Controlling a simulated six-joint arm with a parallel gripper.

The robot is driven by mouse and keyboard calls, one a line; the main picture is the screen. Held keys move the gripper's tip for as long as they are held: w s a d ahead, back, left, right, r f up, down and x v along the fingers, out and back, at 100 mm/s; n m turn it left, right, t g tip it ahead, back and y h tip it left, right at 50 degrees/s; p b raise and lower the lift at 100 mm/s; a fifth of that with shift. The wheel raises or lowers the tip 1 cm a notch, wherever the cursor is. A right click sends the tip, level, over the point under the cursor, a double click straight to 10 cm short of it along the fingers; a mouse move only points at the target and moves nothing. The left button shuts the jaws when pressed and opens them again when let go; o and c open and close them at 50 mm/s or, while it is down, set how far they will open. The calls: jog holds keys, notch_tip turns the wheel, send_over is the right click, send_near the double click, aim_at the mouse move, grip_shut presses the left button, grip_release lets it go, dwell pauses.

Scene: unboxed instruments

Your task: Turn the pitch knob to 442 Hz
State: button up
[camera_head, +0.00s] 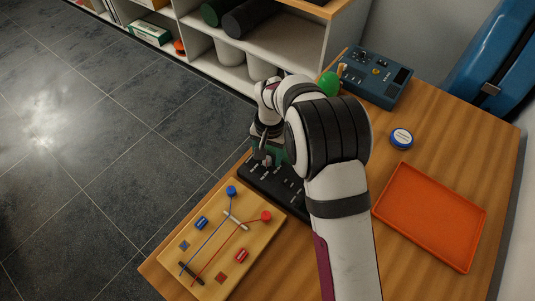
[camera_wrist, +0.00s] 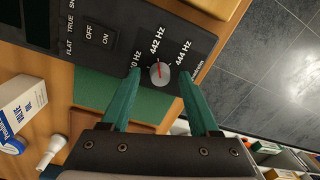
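A black device (camera_head: 277,190) lies on the wooden table under my arm; its printed panel (camera_wrist: 117,28) fills the upper left of the wrist view. The small grey pitch knob (camera_wrist: 160,74) has a red pointer line directed roughly at the "442 Hz" label (camera_wrist: 157,40). "444 Hz" (camera_wrist: 184,52) is to its right, and a partly covered Hz label is to its left. My gripper (camera_wrist: 160,75) has its teal fingers apart, one on each side of the knob, with visible gaps. In the head view my arm hides the knob.
A wooden board with blue and red cords (camera_head: 222,245) lies close to the device. An orange tray (camera_head: 430,215), a round blue-and-white tin (camera_head: 401,138) and a blue instrument box (camera_head: 376,76) are on the table. The table edge is close to the device.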

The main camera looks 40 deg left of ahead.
aim_at(270, 160)
jog(key=shift+r, duration=0.1)
notch_tip(270, 160, up, 16)
jog(key=shift+d+f, duration=0.2)
jog(key=shift+d, duration=0.1)
jog(key=shift+w, duration=0.1)
jog(key=s+d+r+m, duration=0.3)
jog(key=d, duration=0.9)
jog(key=s+d+r+m, duration=0.2)
jog(key=d+r, duration=0.1)
jog(key=d, duration=0.9)
jog(key=s+d+f+m, duration=0.2)
jog(key=s+d, duration=0.2)
jog(key=s, duration=0.2)
jog(key=s+d+f+m+y, duration=0.1)
jog(key=s+d+f+m, duration=0.1)
jog(key=s+d, duration=0.2)
jog(key=s, duration=0.3)
jog(key=shift+s+d, duration=0.2)
jog(key=shift+s, duration=0.1)
